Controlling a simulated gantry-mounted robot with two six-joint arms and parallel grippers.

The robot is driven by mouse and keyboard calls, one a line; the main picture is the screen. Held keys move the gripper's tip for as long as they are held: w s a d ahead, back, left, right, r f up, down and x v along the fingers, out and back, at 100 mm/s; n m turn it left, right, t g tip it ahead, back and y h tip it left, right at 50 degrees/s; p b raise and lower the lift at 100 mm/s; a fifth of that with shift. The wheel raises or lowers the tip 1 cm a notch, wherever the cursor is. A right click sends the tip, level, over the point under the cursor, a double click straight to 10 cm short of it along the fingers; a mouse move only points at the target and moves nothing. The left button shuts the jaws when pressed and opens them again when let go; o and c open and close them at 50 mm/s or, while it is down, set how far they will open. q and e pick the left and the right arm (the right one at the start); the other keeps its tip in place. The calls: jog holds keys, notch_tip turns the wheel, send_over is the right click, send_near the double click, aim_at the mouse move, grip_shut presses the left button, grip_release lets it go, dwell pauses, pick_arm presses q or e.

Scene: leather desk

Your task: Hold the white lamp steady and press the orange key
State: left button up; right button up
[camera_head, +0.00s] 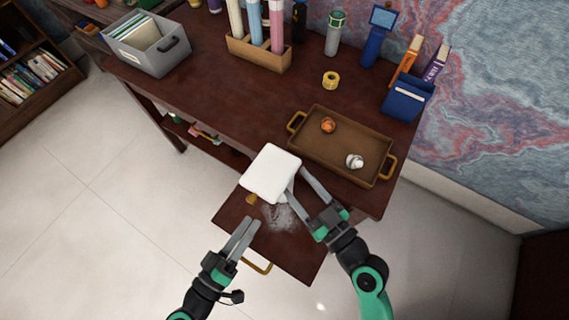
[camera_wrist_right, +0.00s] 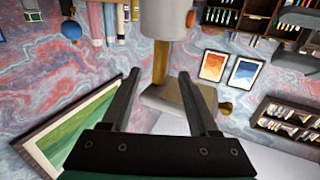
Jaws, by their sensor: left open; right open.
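A white lamp (camera_head: 270,172) is seen from above over the pulled-out drawer board. The right wrist view shows its pale round part (camera_wrist_right: 175,18), brass stem (camera_wrist_right: 160,62), grey block (camera_wrist_right: 172,103) and a brass-coloured knob (camera_wrist_right: 226,108). My right gripper (camera_head: 298,186) is open, one finger at each side of the lamp's right part; contact cannot be told. My left gripper (camera_head: 246,226) is open and empty, below a brass-coloured piece (camera_head: 252,199) by the lamp. A small orange thing (camera_head: 327,125) lies in the tray; whether it is a key is unclear.
The brown tray (camera_head: 318,149) also holds a small white-and-silver thing (camera_head: 355,161). A grey file box (camera_head: 160,55), a holder with rolls (camera_head: 258,54), a yellow tape roll (camera_head: 330,79) and a blue box (camera_head: 408,97) stand further back. The desk's middle left is clear.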

jog(key=x, duration=0.6)
grip_shut()
dwell(1.2)
pick_arm(q)
grip_shut()
dwell(1.5)
